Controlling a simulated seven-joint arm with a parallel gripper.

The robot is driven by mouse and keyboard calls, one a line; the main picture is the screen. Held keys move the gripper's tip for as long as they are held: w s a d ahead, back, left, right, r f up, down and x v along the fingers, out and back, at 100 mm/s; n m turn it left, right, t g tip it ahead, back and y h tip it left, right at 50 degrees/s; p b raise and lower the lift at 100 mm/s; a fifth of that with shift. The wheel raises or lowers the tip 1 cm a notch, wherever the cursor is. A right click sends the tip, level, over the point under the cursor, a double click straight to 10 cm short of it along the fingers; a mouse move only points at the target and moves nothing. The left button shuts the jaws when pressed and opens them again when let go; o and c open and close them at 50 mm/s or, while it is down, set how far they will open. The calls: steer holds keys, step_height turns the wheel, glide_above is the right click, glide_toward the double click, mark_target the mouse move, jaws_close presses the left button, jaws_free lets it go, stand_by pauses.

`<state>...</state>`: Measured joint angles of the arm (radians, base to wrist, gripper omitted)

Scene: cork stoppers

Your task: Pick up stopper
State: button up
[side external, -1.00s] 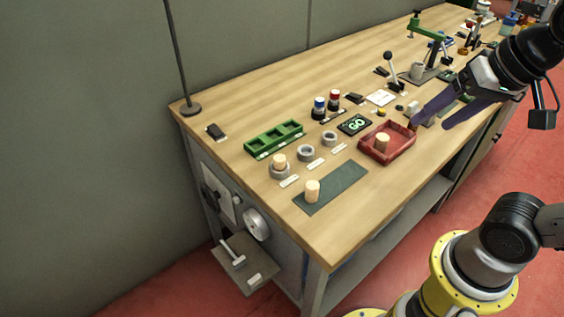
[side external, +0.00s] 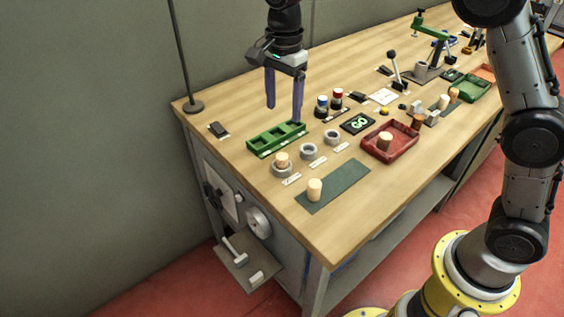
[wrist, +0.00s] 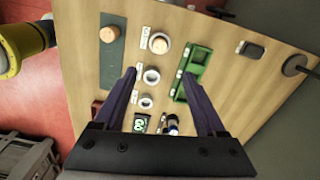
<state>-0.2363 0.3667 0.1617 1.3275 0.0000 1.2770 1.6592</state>
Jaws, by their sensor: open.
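One cork stopper (side external: 315,190) stands upright on the dark green mat (side external: 345,183) near the front left of the bench; it also shows in the wrist view (wrist: 107,34). Another stopper (side external: 282,160) sits in the first of several grey rings, and shows in the wrist view (wrist: 159,45). A third stopper (side external: 385,140) stands in the red tray (side external: 398,156). My gripper (side external: 284,112) is open and empty, pointing down above the green three-slot block (side external: 262,143). In the wrist view its two fingers (wrist: 162,88) are spread wide, with the rings and the block below.
Two empty grey rings (side external: 307,151) (side external: 331,136) stand beside the occupied one. Red and blue capped bottles (side external: 321,105) and a GO pad (side external: 358,124) lie behind. A thin pole (side external: 193,106) stands at the left corner. More stoppers and a green tray (side external: 471,88) are farther right.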

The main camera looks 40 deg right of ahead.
mark_target(282, 156)
steer(key=f, duration=1.4)
steer(key=shift+a+f, duration=0.1)
steer(key=shift+a, duration=0.1)
jaws_close()
